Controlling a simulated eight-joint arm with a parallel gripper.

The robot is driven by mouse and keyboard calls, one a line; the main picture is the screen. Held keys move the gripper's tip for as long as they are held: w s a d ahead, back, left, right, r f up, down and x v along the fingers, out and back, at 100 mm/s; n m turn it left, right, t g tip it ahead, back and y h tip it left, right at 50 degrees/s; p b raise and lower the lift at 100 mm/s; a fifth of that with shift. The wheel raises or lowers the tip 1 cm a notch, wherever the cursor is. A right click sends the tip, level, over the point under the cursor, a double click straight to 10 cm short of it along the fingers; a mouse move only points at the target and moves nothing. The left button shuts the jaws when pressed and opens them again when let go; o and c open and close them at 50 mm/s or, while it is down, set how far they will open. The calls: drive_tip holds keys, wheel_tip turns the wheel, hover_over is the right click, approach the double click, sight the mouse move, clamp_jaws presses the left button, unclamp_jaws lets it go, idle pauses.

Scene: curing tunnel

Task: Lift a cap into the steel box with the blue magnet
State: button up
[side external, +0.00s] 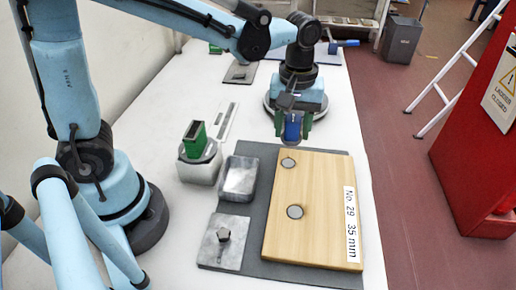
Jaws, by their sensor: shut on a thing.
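My gripper (292,127) has green fingers shut on the blue magnet (292,130). It holds the magnet near the far edge of the wooden board (325,225), behind the nearer-to-it cap in the picture. Two round grey caps lie on the board: a far cap (288,162) and a larger-looking near cap (295,212). The magnet appears apart from both; its exact height is hard to tell. The open steel box (239,178) stands left of the board and looks empty. The underside of the magnet is not clearly visible.
A dark mat (262,158) lies under the board and box. A metal plate with a bolt (223,240) is in front of the box.

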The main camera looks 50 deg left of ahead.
sight(290, 146)
drive_tip(key=shift+f, duration=2.8)
drive_tip(key=shift+f, duration=0.45)
drive_tip(key=shift+r, duration=1.95)
drive_tip(key=shift+r, duration=0.35)
drive_tip(key=shift+r, duration=0.25)
drive_tip(key=shift+s, duration=0.15)
